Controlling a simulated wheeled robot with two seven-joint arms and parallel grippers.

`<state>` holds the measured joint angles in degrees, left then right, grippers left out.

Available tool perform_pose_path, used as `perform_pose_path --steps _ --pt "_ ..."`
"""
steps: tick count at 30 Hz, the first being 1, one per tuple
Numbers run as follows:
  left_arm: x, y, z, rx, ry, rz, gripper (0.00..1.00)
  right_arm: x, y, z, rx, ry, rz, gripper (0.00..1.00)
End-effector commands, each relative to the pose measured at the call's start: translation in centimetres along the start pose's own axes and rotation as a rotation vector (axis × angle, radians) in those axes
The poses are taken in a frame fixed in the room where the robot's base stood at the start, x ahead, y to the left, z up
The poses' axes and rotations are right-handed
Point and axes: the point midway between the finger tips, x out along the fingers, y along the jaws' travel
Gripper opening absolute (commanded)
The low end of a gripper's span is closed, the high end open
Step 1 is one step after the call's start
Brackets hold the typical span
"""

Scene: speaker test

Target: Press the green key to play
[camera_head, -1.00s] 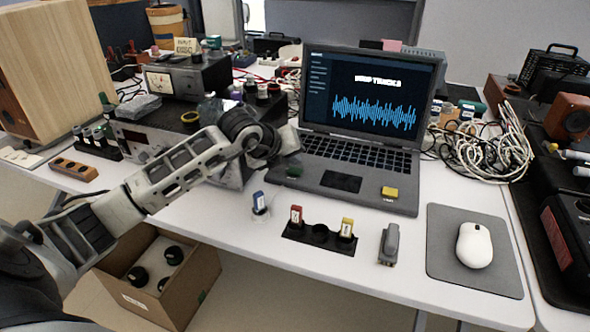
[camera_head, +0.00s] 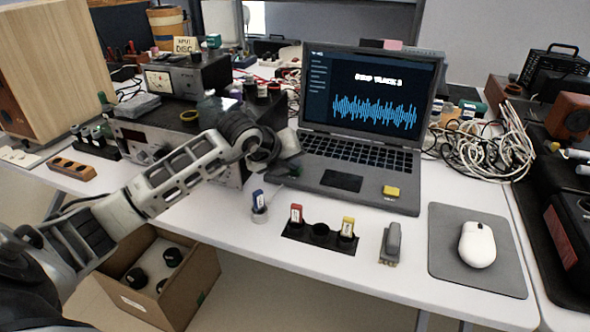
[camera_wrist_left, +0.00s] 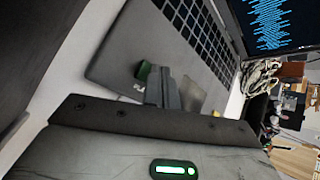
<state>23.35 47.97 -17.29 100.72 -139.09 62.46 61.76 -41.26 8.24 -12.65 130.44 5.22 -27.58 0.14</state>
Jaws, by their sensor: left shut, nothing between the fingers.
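The open laptop (camera_head: 358,190) stands on the white table, its screen (camera_head: 370,95) showing a blue waveform. The green key (camera_head: 294,170) is at the left of its palm rest, mostly hidden behind my left gripper (camera_head: 287,168). A yellow key (camera_head: 391,191) is at the right of the palm rest. In the left wrist view the green key (camera_wrist_left: 143,70) shows right beside the tips of the shut, empty left gripper (camera_wrist_left: 162,86). I cannot tell whether they touch. My right gripper is not in view.
Audio gear (camera_head: 150,140) stands left; cables (camera_head: 490,150) lie right.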

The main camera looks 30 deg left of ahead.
Motion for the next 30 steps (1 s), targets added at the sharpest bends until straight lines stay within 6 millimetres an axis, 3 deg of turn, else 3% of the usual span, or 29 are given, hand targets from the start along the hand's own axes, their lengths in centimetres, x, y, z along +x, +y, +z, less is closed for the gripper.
perform_pose_path --steps 30 --pt "-0.8 -0.6 0.6 0.000 0.000 0.000 0.00 -0.3 -0.1 -0.5 0.000 0.000 0.000 0.62"
